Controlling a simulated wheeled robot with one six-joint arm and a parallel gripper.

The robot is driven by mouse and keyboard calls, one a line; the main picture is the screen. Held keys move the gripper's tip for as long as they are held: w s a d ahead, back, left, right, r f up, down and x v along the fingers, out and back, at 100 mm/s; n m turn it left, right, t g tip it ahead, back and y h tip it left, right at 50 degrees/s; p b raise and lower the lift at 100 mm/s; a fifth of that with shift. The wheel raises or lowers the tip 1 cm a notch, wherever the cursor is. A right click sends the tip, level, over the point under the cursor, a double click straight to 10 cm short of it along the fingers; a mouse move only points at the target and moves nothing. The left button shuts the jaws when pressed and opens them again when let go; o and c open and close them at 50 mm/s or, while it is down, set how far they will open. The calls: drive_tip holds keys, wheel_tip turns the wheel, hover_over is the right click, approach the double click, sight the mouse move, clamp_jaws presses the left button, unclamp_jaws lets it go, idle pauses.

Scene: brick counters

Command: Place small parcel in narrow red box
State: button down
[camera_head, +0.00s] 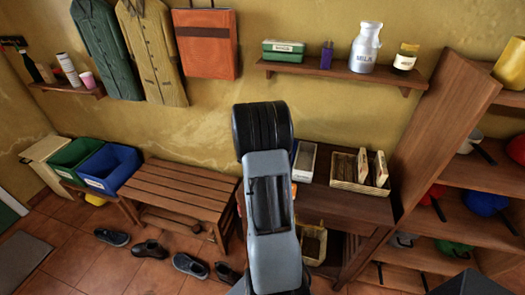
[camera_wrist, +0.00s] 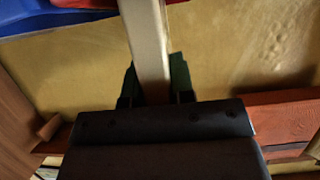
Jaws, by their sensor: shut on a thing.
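In the wrist view my gripper (camera_wrist: 153,78) is shut on a long pale beige thing, seen edge-on, which looks like the small parcel (camera_wrist: 149,35). It runs up out of the picture between the dark green fingers. In the head view my arm hides the gripper and the parcel. I cannot make out the narrow red box for certain. A red edge (camera_wrist: 85,3) shows at the top left of the wrist view, but I cannot tell what it belongs to.
A slatted bench (camera_head: 180,190) stands left of my arm, with green (camera_head: 72,152) and blue (camera_head: 112,168) bins beyond it. A dark table (camera_head: 340,205) right of my arm bears a wooden crate (camera_head: 345,186). A tall shelf (camera_head: 440,120) stands at right. Shoes lie on the floor.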

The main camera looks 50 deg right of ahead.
drive_tip(key=shift+w+f, duration=0.3)
drive_tip(key=shift+f, duration=0.05)
drive_tip(key=shift+w+f, duration=0.15)
drive_tip(key=shift+f, duration=1.55)
drive_tip(key=shift+f, duration=0.1)
